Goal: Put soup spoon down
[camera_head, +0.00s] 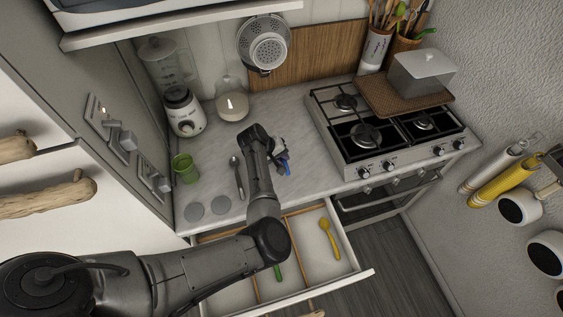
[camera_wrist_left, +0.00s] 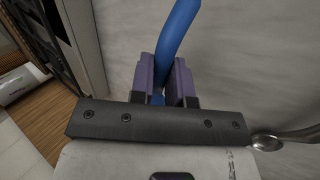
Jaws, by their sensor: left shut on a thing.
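My left gripper (camera_head: 281,160) is over the counter, in front of the back wall and left of the stove. In the left wrist view its purple fingers (camera_wrist_left: 163,85) are shut on a blue utensil (camera_wrist_left: 177,38), of which only a long smooth part shows. A bit of the blue utensil (camera_head: 288,169) shows beside the gripper in the head view; its other end is hidden or out of frame, so I cannot tell its full shape. A metal spoon (camera_head: 238,176) lies on the counter left of my arm; it also shows in the left wrist view (camera_wrist_left: 268,142). My right gripper is not in view.
The marble counter (camera_head: 308,172) is clear right of the gripper up to the stove (camera_head: 365,135). Below, an open drawer (camera_head: 345,262) holds a yellow spoon (camera_head: 329,239).

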